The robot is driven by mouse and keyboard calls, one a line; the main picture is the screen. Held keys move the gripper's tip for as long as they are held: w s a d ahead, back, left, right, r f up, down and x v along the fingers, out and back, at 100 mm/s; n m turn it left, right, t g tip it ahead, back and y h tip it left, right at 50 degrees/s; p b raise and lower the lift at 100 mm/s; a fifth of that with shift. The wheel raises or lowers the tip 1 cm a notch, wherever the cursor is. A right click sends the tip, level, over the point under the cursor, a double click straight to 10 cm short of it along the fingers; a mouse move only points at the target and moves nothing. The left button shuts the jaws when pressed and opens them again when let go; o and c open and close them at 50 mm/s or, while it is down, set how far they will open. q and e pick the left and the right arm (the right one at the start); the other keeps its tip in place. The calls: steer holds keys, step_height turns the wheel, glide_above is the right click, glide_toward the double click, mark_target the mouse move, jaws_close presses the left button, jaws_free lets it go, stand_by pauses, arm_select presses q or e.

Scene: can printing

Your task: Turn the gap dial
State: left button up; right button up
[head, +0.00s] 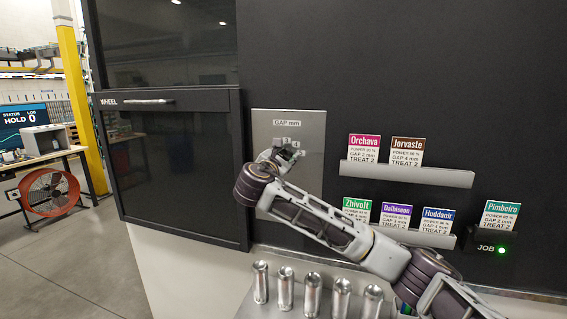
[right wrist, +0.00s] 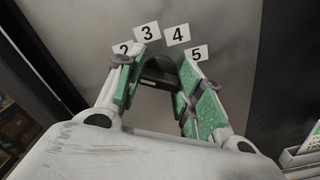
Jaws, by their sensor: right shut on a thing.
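The gap dial (right wrist: 163,72) is a dark knob on a grey panel (head: 312,122) labelled "GAP mm". In the right wrist view, number plates 2, 3, 4 and 5 (right wrist: 197,53) fan around its upper side. My right gripper (head: 287,153) is at the panel, its green-padded fingers (right wrist: 157,84) on either side of the dial and shut on it. Which number the dial points to cannot be told. In the head view the gripper hides most of the dial. My left gripper is not in view.
Cards stand on two ledges (head: 408,174) to the right of the panel. The Pimbeiro card (head: 500,216) stands in the JOB holder with a green light. Several metal cans (head: 312,294) stand below the panel. A dark door with a handle (head: 149,101) is at left.

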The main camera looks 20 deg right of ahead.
steer(key=shift+f+m+b, duration=0.1)
steer(key=shift+m+b, duration=0.75)
steer(key=shift+m, duration=0.75)
steer(key=o, duration=1)
steer(key=shift+s+a, duration=0.1)
steer(key=shift+s, duration=0.1)
steer(key=v, duration=1.1)
steer(key=shift+s+a, duration=0.2)
steer(key=shift+s, duration=0.05)
